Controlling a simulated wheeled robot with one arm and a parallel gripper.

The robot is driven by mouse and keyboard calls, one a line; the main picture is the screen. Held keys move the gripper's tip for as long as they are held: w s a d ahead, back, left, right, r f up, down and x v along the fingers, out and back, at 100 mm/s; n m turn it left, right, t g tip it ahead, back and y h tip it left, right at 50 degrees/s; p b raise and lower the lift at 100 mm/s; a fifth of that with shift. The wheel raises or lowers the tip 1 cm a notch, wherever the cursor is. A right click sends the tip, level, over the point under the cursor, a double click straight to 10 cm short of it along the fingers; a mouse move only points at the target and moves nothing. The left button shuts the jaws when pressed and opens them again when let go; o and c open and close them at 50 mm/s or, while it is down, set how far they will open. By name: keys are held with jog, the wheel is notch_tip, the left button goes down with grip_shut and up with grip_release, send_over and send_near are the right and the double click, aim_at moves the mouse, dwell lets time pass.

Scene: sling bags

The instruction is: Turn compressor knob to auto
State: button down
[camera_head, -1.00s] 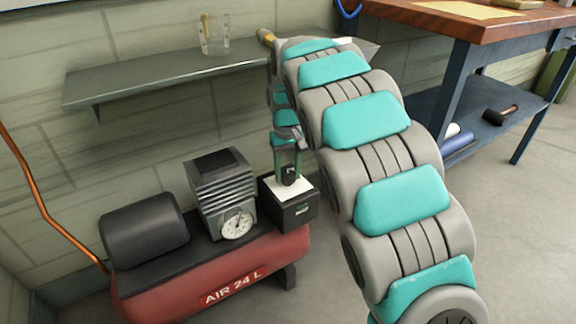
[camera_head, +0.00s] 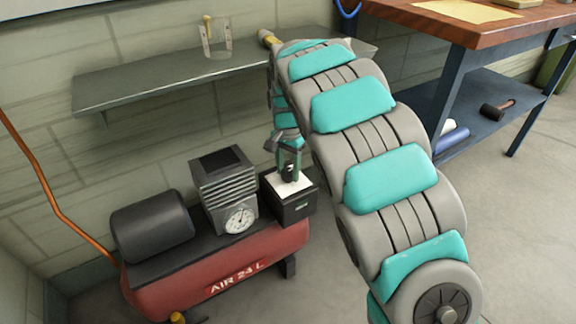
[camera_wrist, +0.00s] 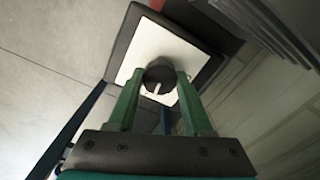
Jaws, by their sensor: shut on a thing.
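The compressor (camera_head: 220,268) has a red tank marked "AIR 24 L" and stands on the floor. Its black switch box (camera_head: 296,208) with a white top plate is at its right end. The round black knob (camera_wrist: 159,75) with a white pointer mark sits on the white plate (camera_wrist: 150,45), which shows in the wrist view. My gripper (camera_wrist: 162,84) points down at the plate, its green fingers shut on the knob from both sides. In the head view my gripper (camera_head: 289,165) stands over the box and partly hides the knob. Any labels on the plate cannot be read.
A round gauge (camera_head: 240,219) and a ribbed block (camera_head: 222,180) stand just left of the box, beside a black cylinder (camera_head: 153,232). A wall shelf (camera_head: 150,84) is above. A workbench (camera_head: 480,32) is at the right. Floor in front is clear.

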aim_at(288, 171)
jog(key=shift+r+m, duration=0.1)
jog(key=shift+m, duration=0.6)
jog(key=shift+p, duration=0.3)
jog(key=shift+c, duration=1.5)
grip_release()
notch_tip(288, 171, up, 7)
jog(key=shift+w+f, duration=0.1)
jog(key=shift+r, duration=0.45)
